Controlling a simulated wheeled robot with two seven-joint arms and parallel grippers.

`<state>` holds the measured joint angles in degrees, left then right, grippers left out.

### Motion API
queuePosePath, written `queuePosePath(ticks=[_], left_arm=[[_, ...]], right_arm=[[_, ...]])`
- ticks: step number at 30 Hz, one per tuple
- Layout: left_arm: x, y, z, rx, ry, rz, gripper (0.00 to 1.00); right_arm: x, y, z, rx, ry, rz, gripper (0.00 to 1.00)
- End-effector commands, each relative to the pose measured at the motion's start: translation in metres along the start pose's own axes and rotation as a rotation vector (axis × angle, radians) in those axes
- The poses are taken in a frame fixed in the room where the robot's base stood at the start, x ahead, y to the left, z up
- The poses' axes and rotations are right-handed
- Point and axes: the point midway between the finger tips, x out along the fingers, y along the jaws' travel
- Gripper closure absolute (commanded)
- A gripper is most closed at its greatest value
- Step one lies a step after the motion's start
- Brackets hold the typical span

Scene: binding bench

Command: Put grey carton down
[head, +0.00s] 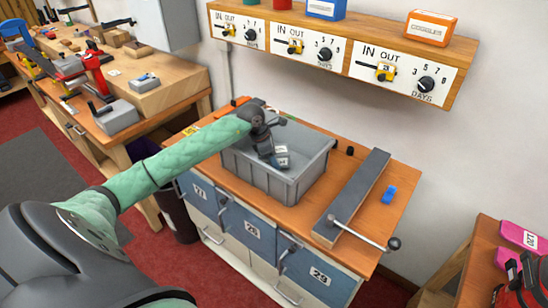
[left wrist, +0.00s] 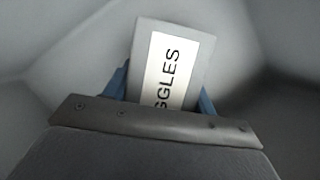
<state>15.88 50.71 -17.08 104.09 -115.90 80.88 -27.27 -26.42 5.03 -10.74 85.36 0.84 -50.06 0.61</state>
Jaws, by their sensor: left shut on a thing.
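The grey carton (left wrist: 178,62) has a white label, on which "GGLES" can be read in the left wrist view. My left gripper (left wrist: 163,98) is shut on it, with a blue finger at each side. In the head view my left gripper (head: 281,152) reaches down into an open grey bin (head: 262,180) on the wooden-topped cabinet. Only a small part of the carton (head: 283,162) shows there, inside the bin's rim. The wrist view shows grey bin walls around it. I cannot tell whether the carton touches the bin floor. My right gripper is not clearly visible.
A wall shelf (head: 345,48) with dials and small cartons hangs above. A workbench (head: 160,90) with tools stands at the left.

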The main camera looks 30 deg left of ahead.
Motion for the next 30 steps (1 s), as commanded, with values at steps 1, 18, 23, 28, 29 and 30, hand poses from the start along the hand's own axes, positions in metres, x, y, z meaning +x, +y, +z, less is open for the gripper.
queuePosePath(ticks=[1, 18, 23, 28, 29, 30], left_arm=[[0.003, 0.0, -0.001, -0.001, 0.0, -0.001, 0.7], [0.013, 0.0, -0.005, 0.0, 0.001, 0.001, 0.7], [0.013, 0.0, -0.006, 0.0, 0.001, 0.001, 0.3], [0.013, 0.0, -0.006, 0.0, 0.001, 0.001, 0.22], [0.013, 0.0, -0.005, 0.0, 0.001, 0.001, 0.22], [0.013, 0.0, -0.005, 0.0, 0.001, 0.001, 0.22]], right_arm=[[0.003, 0.001, 0.002, -0.001, 0.001, 0.002, 0.67], [0.008, 0.002, 0.004, -0.002, 0.004, 0.003, 0.67], [0.003, 0.001, 0.002, -0.001, 0.004, 0.002, 0.67], [0.004, 0.001, 0.003, -0.001, 0.003, 0.002, 0.67], [0.005, 0.001, 0.003, -0.001, 0.002, 0.002, 0.67], [0.005, 0.001, 0.003, -0.001, 0.002, 0.002, 0.67]])
